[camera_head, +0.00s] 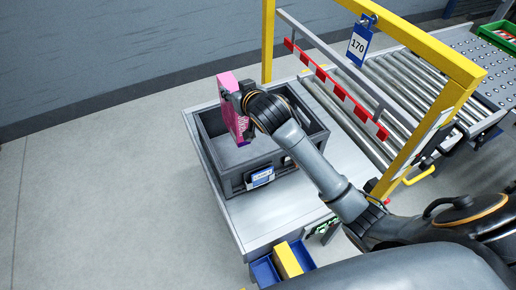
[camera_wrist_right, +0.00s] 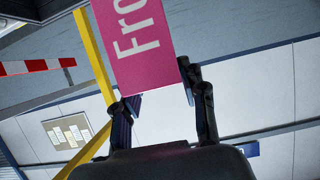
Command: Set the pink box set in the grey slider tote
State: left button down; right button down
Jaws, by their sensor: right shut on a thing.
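The pink box set (camera_head: 231,104) is upright over the left part of the grey tote in the head view. My right gripper (camera_head: 244,101) is shut on it from the right side. In the right wrist view the pink box set (camera_wrist_right: 140,45) with white lettering sits between the two fingers of my right gripper (camera_wrist_right: 160,103). The grey tote (camera_head: 232,181) stands on a light metal table. Its inside looks empty where it shows; my arm hides part of it. Whether the box touches the tote floor cannot be told. My left gripper is not in view.
A yellow frame (camera_head: 420,40) with a red-and-white bar (camera_head: 335,88) and a blue 170 sign (camera_head: 358,45) stands right of the tote. A roller conveyor (camera_head: 400,90) runs behind it. A blue bin (camera_head: 264,271) with a yellow item hangs at the table's front.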

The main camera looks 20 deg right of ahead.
aim_at(239, 128)
jog(key=shift+s+f, duration=0.1)
jog(key=shift+f, duration=0.25)
notch_tip(239, 128, down, 10)
jog(key=b, duration=0.2)
jog(key=shift+r+b, duration=0.15)
jog(key=shift+b, duration=0.15)
jog(key=shift+f, duration=2.4)
jog(key=c, duration=0.8)
grip_release()
jog(key=shift+f, duration=0.15)
jog(key=shift+o, duration=0.2)
